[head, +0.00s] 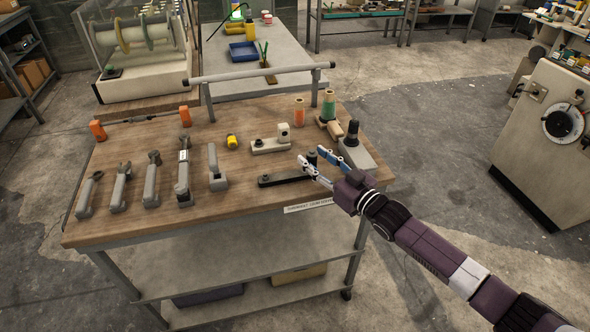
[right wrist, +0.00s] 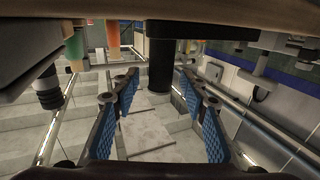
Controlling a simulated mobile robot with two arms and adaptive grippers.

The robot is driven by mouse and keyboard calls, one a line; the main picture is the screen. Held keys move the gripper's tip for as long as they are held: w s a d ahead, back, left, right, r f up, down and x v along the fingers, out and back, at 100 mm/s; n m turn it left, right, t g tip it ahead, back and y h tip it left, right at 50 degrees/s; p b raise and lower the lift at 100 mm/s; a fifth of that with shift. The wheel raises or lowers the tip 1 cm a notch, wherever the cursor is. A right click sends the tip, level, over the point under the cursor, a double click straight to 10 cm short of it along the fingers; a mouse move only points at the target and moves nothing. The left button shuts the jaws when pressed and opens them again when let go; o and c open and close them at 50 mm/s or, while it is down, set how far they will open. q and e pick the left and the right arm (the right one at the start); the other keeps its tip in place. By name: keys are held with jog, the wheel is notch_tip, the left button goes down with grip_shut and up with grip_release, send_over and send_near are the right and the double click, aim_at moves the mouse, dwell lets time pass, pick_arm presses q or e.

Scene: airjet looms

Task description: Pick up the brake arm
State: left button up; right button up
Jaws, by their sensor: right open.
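A dark flat bar (head: 284,179) lies near the front right of the workbench. It seems to be the brake arm, though no label on it is readable. A black upright post at its right end shows between my right fingertips. In the right wrist view, which looks upside down, the dark bar (right wrist: 200,29) and its black post (right wrist: 160,65) appear ahead, the post lined up between the fingers. My right gripper (head: 319,161) is open, with a finger on each side of the post; it also shows in the wrist view (right wrist: 158,85). Contact cannot be told. My left gripper is not in view.
The wooden workbench (head: 130,228) carries several grey levers at left, a beige bracket (head: 270,145), a yellow part (head: 232,141) and spools (head: 328,103). A grey block with a black knob (head: 352,133) stands just behind the gripper. Bare wood lies left of the bar.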

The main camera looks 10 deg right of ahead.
jog(key=shift+x, duration=1)
jog(key=shift+f, duration=0.1)
jog(key=c, duration=0.4)
grip_shut()
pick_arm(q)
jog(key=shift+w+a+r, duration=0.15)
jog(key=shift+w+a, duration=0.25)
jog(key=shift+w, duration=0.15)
